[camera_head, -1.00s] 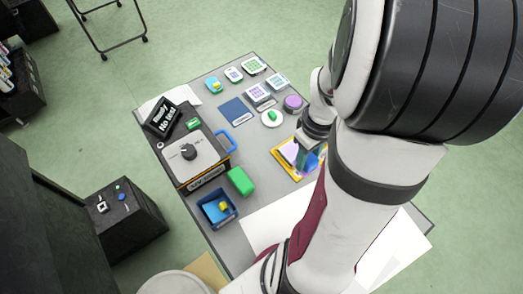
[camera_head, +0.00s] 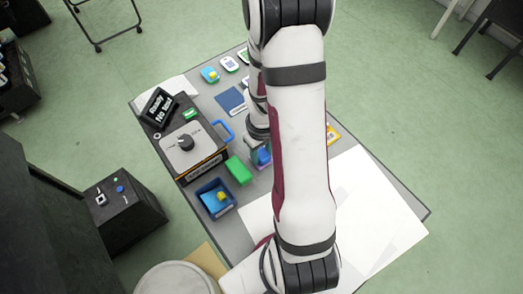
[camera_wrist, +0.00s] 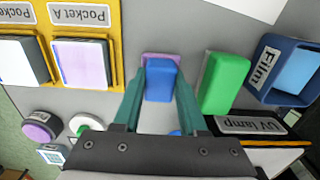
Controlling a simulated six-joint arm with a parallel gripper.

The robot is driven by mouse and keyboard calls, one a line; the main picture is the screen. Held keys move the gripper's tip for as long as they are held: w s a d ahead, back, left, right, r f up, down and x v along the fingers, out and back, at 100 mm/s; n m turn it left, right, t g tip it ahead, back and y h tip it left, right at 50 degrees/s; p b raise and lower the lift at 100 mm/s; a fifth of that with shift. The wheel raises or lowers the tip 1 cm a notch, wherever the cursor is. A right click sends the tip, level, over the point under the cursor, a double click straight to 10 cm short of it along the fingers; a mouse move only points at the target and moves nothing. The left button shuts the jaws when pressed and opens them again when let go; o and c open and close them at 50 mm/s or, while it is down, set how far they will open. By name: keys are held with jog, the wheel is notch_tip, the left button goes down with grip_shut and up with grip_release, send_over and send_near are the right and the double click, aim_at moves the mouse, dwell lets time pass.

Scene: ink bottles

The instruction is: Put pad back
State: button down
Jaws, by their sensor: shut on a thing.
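My gripper (camera_wrist: 160,100) has two teal fingers and is shut on a blue block with a pinkish-purple layer at its far end, which looks like the pad (camera_wrist: 160,80). In the head view my gripper (camera_head: 261,155) is over the grey table, just right of the green block, and the arm partly hides it. I cannot tell whether the pad touches the table. The yellow pocket holder (camera_wrist: 118,30) is at upper left in the wrist view, with "Pocket A" and a second pocket, each holding a pale block. In the head view only a yellow corner (camera_head: 334,134) shows.
The green block (camera_wrist: 222,82) stands close right of my gripper. Beyond it is the blue Film box (camera_wrist: 283,97). The UV lamp unit (camera_head: 190,150) is left of the gripper. White sheets (camera_head: 370,215) cover the table's near right. A purple round item (camera_wrist: 40,127) lies lower left.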

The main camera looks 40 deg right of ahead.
aim_at(262, 153)
jog(key=shift+c, duration=2.3)
grip_release()
notch_tip(262, 153, up, 12)
jog(key=s+a+r+m+y, duration=0.1)
jog(key=s+a+r+m, duration=0.1)
jog(key=s+a+r, duration=0.2)
jog(key=s+a+r+m, duration=0.3)
jog(key=s+a, duration=0.6)
jog(key=a, duration=0.3)
jog(key=shift+s+a+r+m+y, duration=0.15)
jog(key=shift+r+m+y, duration=0.2)
jog(key=shift+r, duration=0.4)
